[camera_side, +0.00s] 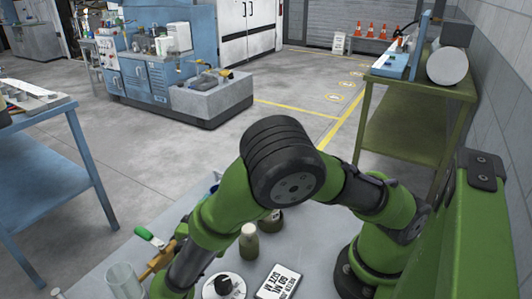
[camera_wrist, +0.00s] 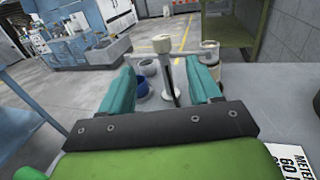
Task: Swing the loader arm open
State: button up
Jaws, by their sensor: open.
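My gripper (camera_wrist: 163,78) is open in the wrist view, with its two teal fingers apart. A thin dark upright post with a pale cap (camera_wrist: 162,44) shows between and beyond the fingers; I cannot tell whether they touch it. In the side view my gripper is not visible. A green-handled lever (camera_side: 150,237) on a brass-coloured fitting (camera_side: 160,259) stands at the left of the bench, partly behind my forearm. I cannot tell for certain which part is the loader arm.
The grey bench (camera_side: 110,262) holds two dark bottles, the nearer one (camera_side: 249,241) beside my arm. A clear cylinder (camera_side: 124,281), a round dial (camera_side: 224,287) and a printed card (camera_side: 279,284) are near the front. A blue cup (camera_wrist: 142,86) is by the left finger.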

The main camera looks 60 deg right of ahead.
jog(key=x, duration=1.6)
jog(key=shift+c, duration=0.4)
grip_shut()
